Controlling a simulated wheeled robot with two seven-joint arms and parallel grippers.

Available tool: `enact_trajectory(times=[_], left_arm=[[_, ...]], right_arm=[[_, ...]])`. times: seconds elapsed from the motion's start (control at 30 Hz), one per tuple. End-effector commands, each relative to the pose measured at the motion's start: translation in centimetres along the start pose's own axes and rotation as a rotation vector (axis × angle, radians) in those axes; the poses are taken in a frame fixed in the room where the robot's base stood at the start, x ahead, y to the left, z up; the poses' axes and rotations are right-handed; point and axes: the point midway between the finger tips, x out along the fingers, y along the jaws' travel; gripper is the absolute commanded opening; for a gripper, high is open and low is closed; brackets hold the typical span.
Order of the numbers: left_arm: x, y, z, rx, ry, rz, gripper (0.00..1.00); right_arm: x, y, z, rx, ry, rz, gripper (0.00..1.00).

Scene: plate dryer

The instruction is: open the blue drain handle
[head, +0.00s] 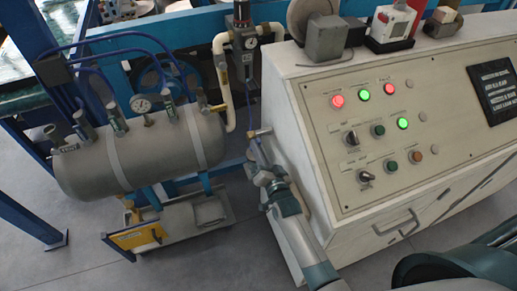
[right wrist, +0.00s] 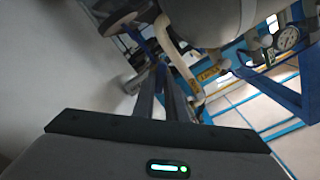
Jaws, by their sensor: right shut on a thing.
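My right gripper (head: 260,165) reaches up from the bottom of the head view, beside the left end of the control cabinet. It is shut on the blue drain handle (head: 257,150), a small narrow blue piece just below a pale valve fitting (head: 262,132). A thin blue tube runs down to this spot from the filter regulator (head: 244,40). In the right wrist view my two dark fingers (right wrist: 162,75) close together near a blue part, and the handle is largely hidden there. My left gripper is not in view.
The white control cabinet (head: 300,150) with lit buttons stands close to the right of my gripper. A grey air tank (head: 150,155) with a gauge (head: 141,104) lies to the left. A cream pipe (head: 228,95) runs behind.

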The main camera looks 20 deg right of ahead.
Motion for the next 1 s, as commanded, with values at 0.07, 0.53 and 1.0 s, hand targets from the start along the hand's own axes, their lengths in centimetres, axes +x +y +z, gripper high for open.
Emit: enact_trajectory(times=[0.07, 0.53, 1.0], left_arm=[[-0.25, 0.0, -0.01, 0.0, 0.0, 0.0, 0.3], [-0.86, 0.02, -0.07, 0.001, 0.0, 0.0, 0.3], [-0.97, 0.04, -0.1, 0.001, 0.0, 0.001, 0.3]], right_arm=[[0.05, -0.1, -0.12, -0.061, 0.001, 0.0, 0.0], [0.05, -0.21, -0.04, -0.492, 0.001, 0.0, 0.0], [0.07, -0.25, 0.0, -0.728, 0.002, 0.0, 0.0]])
